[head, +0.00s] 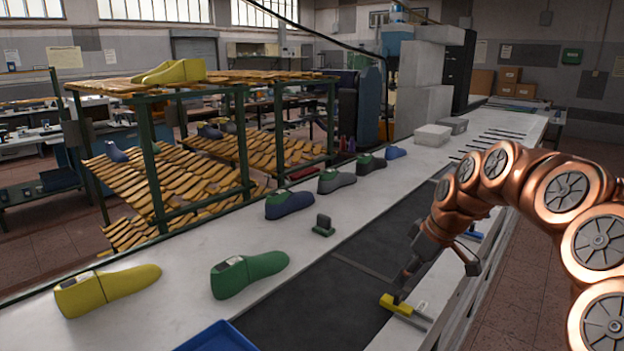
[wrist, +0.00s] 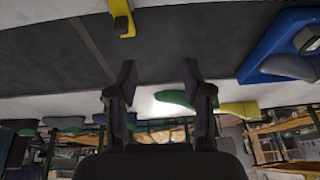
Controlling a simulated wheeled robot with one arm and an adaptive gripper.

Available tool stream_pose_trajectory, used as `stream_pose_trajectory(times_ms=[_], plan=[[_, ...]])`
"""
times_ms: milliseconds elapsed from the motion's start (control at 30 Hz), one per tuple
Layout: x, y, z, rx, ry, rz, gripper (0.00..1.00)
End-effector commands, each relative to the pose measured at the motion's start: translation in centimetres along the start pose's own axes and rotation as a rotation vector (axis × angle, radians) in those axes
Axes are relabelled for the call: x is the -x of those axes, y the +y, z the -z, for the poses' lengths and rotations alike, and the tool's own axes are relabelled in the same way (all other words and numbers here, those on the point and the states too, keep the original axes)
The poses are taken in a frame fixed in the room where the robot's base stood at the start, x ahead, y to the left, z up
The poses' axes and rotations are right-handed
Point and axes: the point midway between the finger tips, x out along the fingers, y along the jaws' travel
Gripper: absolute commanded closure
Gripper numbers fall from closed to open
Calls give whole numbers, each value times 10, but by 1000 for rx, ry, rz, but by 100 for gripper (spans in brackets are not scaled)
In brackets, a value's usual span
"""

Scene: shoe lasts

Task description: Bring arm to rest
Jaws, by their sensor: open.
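My copper-coloured arm reaches in from the right of the head view. My gripper (head: 436,280) hangs over the dark strip of the bench near its right edge. In the wrist view my gripper (wrist: 160,75) has its two dark fingers spread apart, with nothing between them. A yellow block-like piece (head: 403,305) sits on the bench edge close to the gripper in the head view. The wrist view shows a yellow piece (wrist: 122,18) beyond the fingers, apart from them.
Green (head: 250,274), yellow (head: 108,288) and navy (head: 289,204) shoe lasts stand on the bench's left side, with others behind. A blue tray (head: 222,337) is at the near edge; the wrist view shows a grey last in the tray (wrist: 262,42). Wooden racks stand left.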

Motion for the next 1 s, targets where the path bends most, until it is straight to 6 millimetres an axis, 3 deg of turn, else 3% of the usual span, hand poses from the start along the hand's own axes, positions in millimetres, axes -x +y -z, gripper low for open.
stream_pose_trajectory(times_ms=[33, 267, 467, 667, 1000], plan=[[3, -17, -1, -6, -13, 8, 50], [11, -84, -16, -80, -76, 30, 50], [12, -137, -43, -165, -151, 33, 50], [13, -182, -79, -273, -228, 15, 50], [9, -248, -158, -509, -362, -46, 50]])
